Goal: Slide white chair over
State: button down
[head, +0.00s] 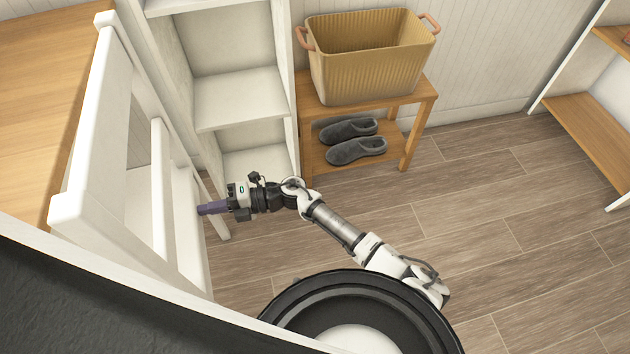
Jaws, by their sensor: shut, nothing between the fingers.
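The white chair (88,130) stands upright at the left in the head view, its slatted back towards me. Part of its seat shows between the slats, and its lower part is partly hidden. My gripper (203,209) is shut and empty, with its purple-grey fingers pointing left at the chair's right side. The fingertips are very close to a white upright of the chair; I cannot tell whether they touch it.
A wooden tabletop (35,90) lies beyond the chair. White shelves (238,100) stand behind my gripper. A wooden bench (418,98) holds a yellow basket (372,62) above grey slippers (357,150). A dark surface (90,310) fills the lower left. Floor at right is clear.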

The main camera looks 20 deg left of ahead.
jog(key=b+v, duration=0.1)
jog(key=v, duration=0.8)
jog(key=shift+w+d+r, duration=0.1)
dwell(0.3)
